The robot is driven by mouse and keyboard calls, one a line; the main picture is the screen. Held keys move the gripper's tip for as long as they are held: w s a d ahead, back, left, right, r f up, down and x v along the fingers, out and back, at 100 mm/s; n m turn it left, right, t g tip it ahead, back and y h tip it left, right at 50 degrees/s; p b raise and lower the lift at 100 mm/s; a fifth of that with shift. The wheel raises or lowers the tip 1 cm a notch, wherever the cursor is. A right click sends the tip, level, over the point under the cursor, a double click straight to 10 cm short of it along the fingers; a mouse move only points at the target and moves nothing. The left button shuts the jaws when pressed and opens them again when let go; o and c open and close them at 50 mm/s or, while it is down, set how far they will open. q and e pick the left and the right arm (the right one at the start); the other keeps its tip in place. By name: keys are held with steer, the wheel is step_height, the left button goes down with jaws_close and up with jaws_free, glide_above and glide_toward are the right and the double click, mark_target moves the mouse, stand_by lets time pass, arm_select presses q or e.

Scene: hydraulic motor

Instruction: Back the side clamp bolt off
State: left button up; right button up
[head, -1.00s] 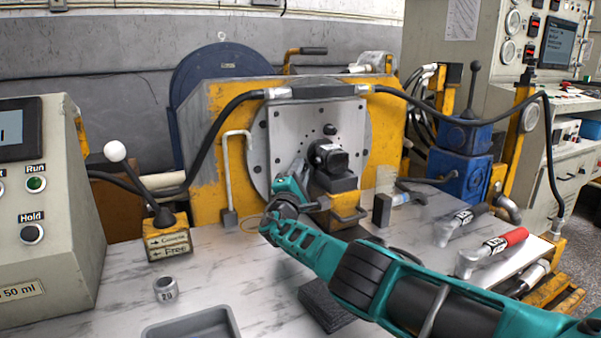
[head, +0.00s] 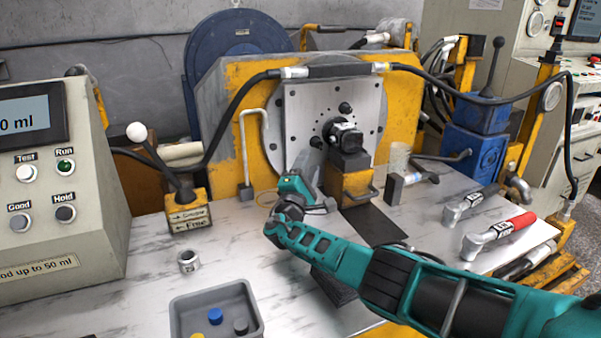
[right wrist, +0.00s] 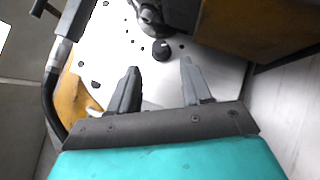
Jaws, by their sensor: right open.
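The pale square plate (head: 300,105) of the motor stand carries the dark motor (head: 347,138) at its middle. A dark bolt head (head: 316,142) sticks out of the plate left of the motor. Another dark bolt head (head: 346,107) is above it. My right gripper (head: 307,165) is just below and in front of the left bolt head, pointing at the plate. In the right wrist view my open, empty fingers (right wrist: 160,68) point at the plate (right wrist: 215,75). A round dark bolt head (right wrist: 161,51) lies between and just beyond the fingertips, apart from both. My left gripper is not in view.
A yellow bracket (head: 350,188) stands under the motor, close right of my gripper. A black hose (head: 243,105) arches over the plate. A grey tray (head: 257,300), a nut-like part (head: 188,262) and a lever box (head: 188,212) are on the left. Red-handled (head: 510,225) and black-handled tools lie right.

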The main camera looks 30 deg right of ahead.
steer(key=p+v, duration=0.1)
steer(key=v, duration=0.5)
steer(key=shift+s+a+f, duration=0.15)
steer(key=shift+s+a, duration=0.05)
steer(key=m, duration=0.1)
steer(key=m+g+y+p, duration=0.3)
steer(key=m+g+y, duration=0.3)
steer(key=m, duration=0.2)
glide_toward(317, 144)
steer(key=shift+t, duration=0.3)
steer(key=b+x, duration=0.2)
steer(key=x, duration=0.2)
steer(key=b+x, duration=0.2)
steer(key=x, duration=0.2)
steer(key=shift+s+f, duration=0.15)
steer(key=shift+f, duration=0.1)
steer(key=shift+d, duration=0.15)
steer(key=shift+c, duration=0.5)
